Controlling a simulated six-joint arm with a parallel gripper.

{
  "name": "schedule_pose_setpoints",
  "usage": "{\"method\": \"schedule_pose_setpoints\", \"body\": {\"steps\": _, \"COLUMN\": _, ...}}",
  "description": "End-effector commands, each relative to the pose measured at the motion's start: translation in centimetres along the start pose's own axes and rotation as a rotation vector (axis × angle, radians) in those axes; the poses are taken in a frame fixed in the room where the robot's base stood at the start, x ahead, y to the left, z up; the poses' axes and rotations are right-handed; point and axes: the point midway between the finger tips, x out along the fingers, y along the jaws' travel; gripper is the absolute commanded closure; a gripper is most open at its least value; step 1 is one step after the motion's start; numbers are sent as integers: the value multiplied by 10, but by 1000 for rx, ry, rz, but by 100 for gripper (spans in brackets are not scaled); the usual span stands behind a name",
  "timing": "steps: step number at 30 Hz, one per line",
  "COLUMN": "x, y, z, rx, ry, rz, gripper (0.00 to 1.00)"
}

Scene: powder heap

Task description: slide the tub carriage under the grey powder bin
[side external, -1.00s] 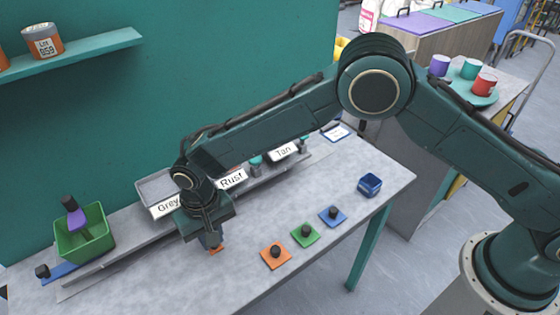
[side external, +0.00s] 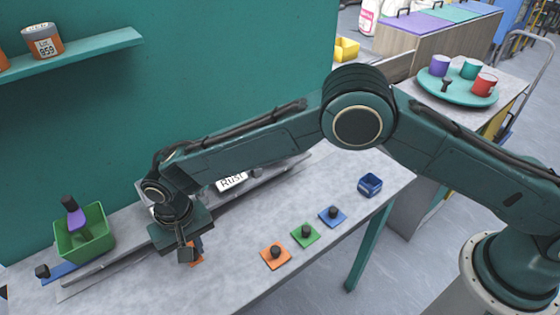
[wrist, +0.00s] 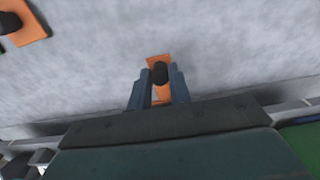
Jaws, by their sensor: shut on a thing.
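My gripper (side external: 190,251) is low over the front of the bench, shut on the black knob (wrist: 159,72) of an orange plate (wrist: 158,61). This plate also shows below the gripper in the side view (side external: 198,262). The green tub (side external: 84,240) stands at the far left with a purple-and-black tool in it. A blue bar with a black knob (side external: 42,271), seemingly the carriage, lies in front of it on the rail side. The grey bin and its sign are mostly hidden behind my wrist. The Rust sign (side external: 231,182) shows to the right.
A long rail (side external: 115,272) runs along the back of the bench (side external: 330,180). An orange (side external: 270,259), a green (side external: 309,240) and a blue plate (side external: 326,217) with black knobs lie right of my gripper. A small blue box (side external: 370,185) stands near the right edge.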

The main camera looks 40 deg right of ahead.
Motion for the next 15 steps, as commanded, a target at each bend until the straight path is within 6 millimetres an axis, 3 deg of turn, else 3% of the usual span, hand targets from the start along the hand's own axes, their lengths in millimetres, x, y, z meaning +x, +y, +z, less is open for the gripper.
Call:
{"method": "schedule_pose_setpoints", "body": {"steps": 5, "x": -1, "y": 0, "z": -1, "rx": 2, "ry": 3, "rz": -2, "gripper": 100}}
{"method": "schedule_pose_setpoints", "body": {"steps": 6, "x": -1, "y": 0, "z": -1, "rx": 2, "ry": 3, "rz": -2, "gripper": 78}}
{"method": "schedule_pose_setpoints", "body": {"steps": 9, "x": -1, "y": 0, "z": -1, "rx": 1, "ry": 2, "rz": -1, "gripper": 64}}
{"method": "schedule_pose_setpoints", "body": {"steps": 15, "x": 0, "y": 0, "z": 0, "rx": 1, "ry": 1, "rz": -1, "gripper": 64}}
